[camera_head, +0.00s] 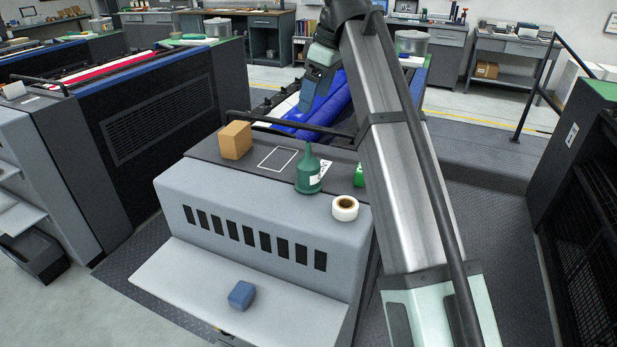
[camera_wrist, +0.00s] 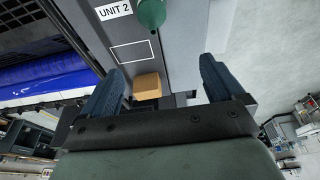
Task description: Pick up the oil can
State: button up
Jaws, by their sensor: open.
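In the wrist view the green can (camera_wrist: 151,13) shows at the top edge, partly cut off. My gripper (camera_head: 308,98) is above and behind the unit in the head view, apart from the can. In the wrist view my gripper (camera_wrist: 163,66) has its two blue fingers spread wide, with nothing held between them.
A cardboard box (camera_head: 235,140) stands left of the outlined rectangle (camera_head: 278,159). A white tape roll (camera_head: 345,208) lies right of the can, near a bright green item (camera_head: 359,175) partly hidden by my arm. A blue block (camera_head: 242,294) lies on the lower shelf. A dark rail (camera_head: 285,125) runs behind the can.

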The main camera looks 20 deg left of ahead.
send_near(308, 155)
jog(key=x, duration=0.7)
jog(key=shift+w+a+r, duration=0.15)
jog(key=shift+w+a, duration=0.1)
jog(key=shift+a, duration=0.05)
jog(key=shift+x, duration=2.6)
jog(key=shift+w+d, duration=0.15)
jog(key=shift+d, duration=0.05)
jog(key=shift+c, duration=0.3)
grip_shut()
